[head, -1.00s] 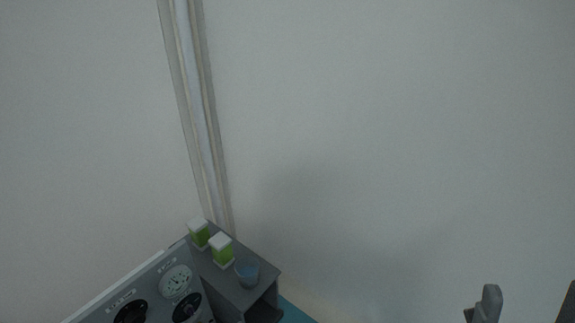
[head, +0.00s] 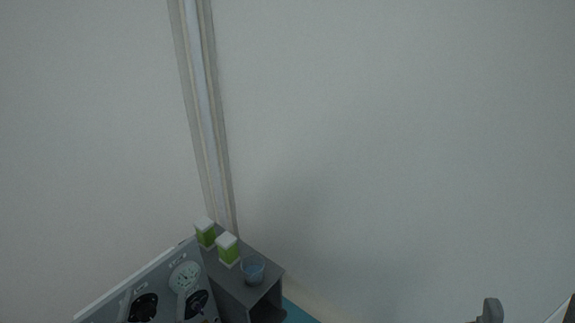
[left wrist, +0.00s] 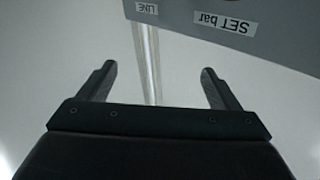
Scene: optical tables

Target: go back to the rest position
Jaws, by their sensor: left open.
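My left gripper (head: 531,311) shows only by its fingertips at the bottom right edge of the head view, in front of bare wall. In the left wrist view the left gripper (left wrist: 160,82) has its two dark fingers wide apart, with nothing between them. The rest of the left arm is out of the head view. My right gripper is in neither view.
A grey panel with dials (head: 165,278) stands at the lower left. A labelled panel (left wrist: 270,30) is near the left wrist. Bare wall fills the right.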

